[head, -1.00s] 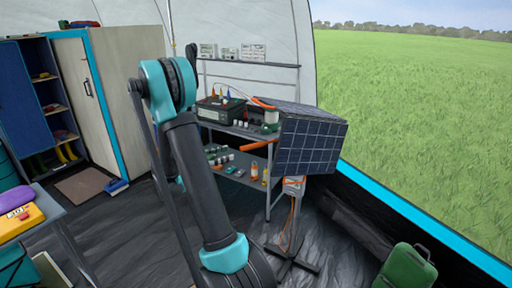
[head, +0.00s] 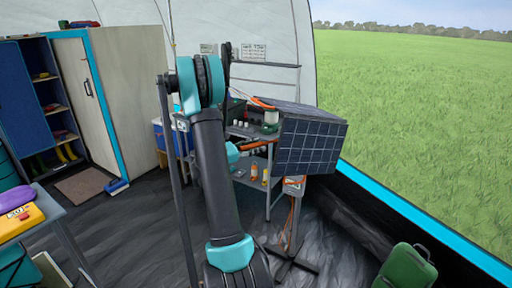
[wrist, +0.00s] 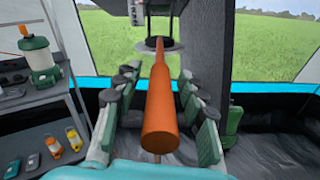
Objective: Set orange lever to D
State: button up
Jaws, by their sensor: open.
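The orange lever (wrist: 160,125) points toward me in the middle of the wrist view, its far end meeting a dark round disc (wrist: 158,45). My gripper (wrist: 153,108) is open, with one finger on each side of the lever and visible gaps between. In the head view the lever (head: 258,148) shows as a short orange bar left of the tilted solar panel (head: 310,140). My gripper is mostly hidden behind my arm there. A white label (wrist: 134,12) is partly seen above the disc. I cannot read any letter D.
A metal shelf (head: 256,183) stands behind my arm, with bottles and small devices on it. A green and white lantern (wrist: 40,62) stands on it, left of my gripper. A green case (head: 406,268) is on the floor at right. A table with a yellow box (head: 20,219) is at left.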

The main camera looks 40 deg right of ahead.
grip_shut()
jog(key=shift+s, duration=0.1)
dwell(0.5)
